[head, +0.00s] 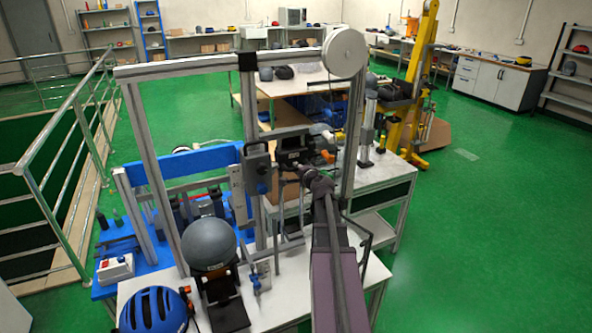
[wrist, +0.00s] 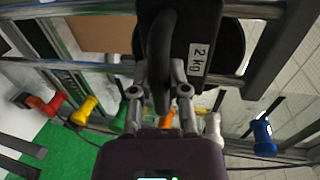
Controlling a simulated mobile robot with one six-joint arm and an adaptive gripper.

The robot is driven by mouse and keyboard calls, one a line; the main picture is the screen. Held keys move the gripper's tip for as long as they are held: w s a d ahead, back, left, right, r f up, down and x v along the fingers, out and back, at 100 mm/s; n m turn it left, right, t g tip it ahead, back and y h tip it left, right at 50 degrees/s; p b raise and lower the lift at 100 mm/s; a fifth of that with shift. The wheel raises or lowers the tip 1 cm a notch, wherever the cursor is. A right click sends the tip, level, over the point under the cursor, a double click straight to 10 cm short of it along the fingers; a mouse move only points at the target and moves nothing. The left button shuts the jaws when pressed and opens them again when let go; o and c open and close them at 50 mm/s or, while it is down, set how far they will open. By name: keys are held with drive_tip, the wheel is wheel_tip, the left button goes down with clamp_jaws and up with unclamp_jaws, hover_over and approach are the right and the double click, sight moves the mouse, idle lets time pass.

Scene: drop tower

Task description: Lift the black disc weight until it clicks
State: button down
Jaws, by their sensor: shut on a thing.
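The black disc weight (wrist: 236,48) fills the top middle of the wrist view, with a white "2 kg" label and a dark looped handle (wrist: 160,45) facing me. In the head view the weight (head: 293,145) hangs within the metal tower frame (head: 355,120), above the white table. My gripper (wrist: 160,92) is shut on the handle, with a fingertip on either side of it. In the head view my gripper (head: 312,176) is just below and right of the weight, and my arm hides part of the tower's base.
A grey ball-like headform (head: 208,244) and a blue helmet (head: 153,310) are at the front left of the table (head: 290,300). A grey plate with a black handle (head: 258,168) is left of the weight. A white pulley wheel (head: 344,53) tops the right post.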

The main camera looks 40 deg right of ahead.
drive_tip(key=shift+w+d+r, duration=0.1)
drive_tip(key=shift+r, duration=0.05)
drive_tip(key=c, duration=0.6)
unclamp_jaws()
drive_tip(key=shift+s, duration=0.2)
